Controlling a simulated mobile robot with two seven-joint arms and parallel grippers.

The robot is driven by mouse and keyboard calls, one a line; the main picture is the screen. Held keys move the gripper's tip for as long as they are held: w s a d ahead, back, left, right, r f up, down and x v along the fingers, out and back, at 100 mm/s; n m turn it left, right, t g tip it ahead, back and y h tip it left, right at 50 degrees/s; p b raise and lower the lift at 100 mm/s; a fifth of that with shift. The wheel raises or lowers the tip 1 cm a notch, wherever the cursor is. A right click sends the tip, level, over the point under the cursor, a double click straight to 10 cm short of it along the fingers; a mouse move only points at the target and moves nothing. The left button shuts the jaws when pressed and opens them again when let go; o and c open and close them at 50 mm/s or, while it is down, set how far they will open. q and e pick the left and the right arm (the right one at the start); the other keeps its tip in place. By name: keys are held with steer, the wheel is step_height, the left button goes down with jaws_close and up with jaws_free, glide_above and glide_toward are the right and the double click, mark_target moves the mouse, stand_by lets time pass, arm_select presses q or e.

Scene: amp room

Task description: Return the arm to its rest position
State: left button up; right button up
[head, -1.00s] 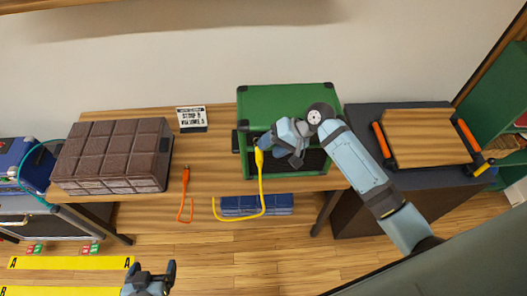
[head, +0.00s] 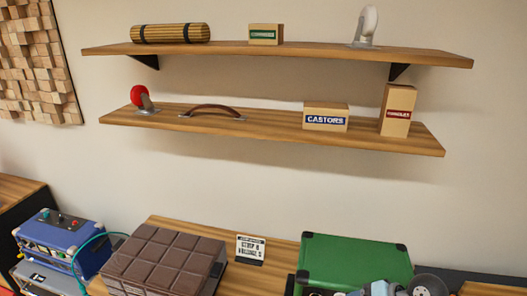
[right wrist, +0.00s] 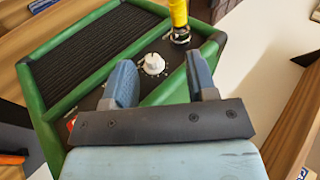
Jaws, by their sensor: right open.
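My right gripper (right wrist: 163,75) is open and empty in the right wrist view. Its two blue fingers are over the dark control panel of the green amp (right wrist: 50,100), on either side of a white knob (right wrist: 152,63). A yellow plug (right wrist: 179,14) stands at the panel's jack area just beyond the fingertips, apart from them. In the head view, part of my right arm shows at the bottom edge, in front of the green amp (head: 350,262); its fingertips are cut off there. My left gripper is out of view.
A brown padded block (head: 165,262), a small sign (head: 250,248) and the green amp stand on the wooden bench (head: 262,281). A blue amp (head: 62,232) is at the left. Two wall shelves (head: 280,130) above hold boxes and handles. The wall space between is clear.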

steer(key=s+a+f+n+t+h, duration=0.2)
steer(key=s+f+n+t, duration=0.1)
steer(key=s+f, duration=0.4)
steer(key=s+a+f+n+t+h, duration=0.2)
steer(key=s+f+n+t, duration=0.1)
steer(key=s+f, duration=0.4)
steer(key=s+t, duration=0.1)
steer(key=s, duration=0.1)
steer(key=shift+s+a+h, duration=0.2)
steer(key=shift+s+h, duration=0.1)
steer(key=shift+h, duration=0.1)
stand_by(0.4)
